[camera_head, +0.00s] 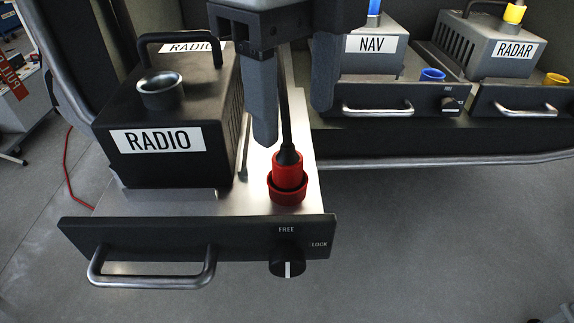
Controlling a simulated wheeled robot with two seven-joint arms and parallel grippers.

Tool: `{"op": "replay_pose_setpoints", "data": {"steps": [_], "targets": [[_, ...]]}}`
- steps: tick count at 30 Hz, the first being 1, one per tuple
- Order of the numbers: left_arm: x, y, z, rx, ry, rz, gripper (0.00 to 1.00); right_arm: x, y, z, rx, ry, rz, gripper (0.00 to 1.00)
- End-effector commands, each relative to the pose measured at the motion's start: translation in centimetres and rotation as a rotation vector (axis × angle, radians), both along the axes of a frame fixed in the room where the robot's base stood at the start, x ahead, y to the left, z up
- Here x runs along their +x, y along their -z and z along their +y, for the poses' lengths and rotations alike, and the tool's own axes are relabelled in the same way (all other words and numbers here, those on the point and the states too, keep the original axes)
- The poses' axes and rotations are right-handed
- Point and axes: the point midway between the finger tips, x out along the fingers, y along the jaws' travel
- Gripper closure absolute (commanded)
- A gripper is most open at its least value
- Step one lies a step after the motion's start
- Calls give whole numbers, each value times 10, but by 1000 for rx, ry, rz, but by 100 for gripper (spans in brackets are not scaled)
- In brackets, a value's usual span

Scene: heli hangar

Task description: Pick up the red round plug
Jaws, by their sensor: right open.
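The red round plug (288,170) stands upright in a red round socket (287,191) on the metal tray of the radio unit. A black cable rises from the plug's top. My right gripper (294,125) comes down from the top of the view, pointing downward. Its two grey fingers are apart, one to the left of the cable and one to the right, above the plug. The fingers hold nothing. My left gripper is not in view.
The black RADIO box (165,125) with a silver ring on top sits left of the plug. The drawer front (190,237) has a handle and a FREE/LOCK knob (287,268). The NAV box (370,48) and RADAR box (495,45) stand at right. Open floor lies below.

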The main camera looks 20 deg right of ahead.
Motion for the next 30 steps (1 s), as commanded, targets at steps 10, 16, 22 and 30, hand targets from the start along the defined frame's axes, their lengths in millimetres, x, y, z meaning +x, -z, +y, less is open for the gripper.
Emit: {"op": "replay_pose_setpoints", "data": {"steps": [10, 16, 22, 30], "targets": [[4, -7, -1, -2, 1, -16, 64, 4, 31, 2, -1, -1, 2, 46], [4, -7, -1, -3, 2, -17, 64, 7, 60, 4, 0, 0, 1, 46], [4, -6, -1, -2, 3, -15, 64, 8, 66, 4, 2, 1, -1, 46], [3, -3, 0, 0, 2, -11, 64, 8, 66, 4, 2, 1, -1, 88]]}}
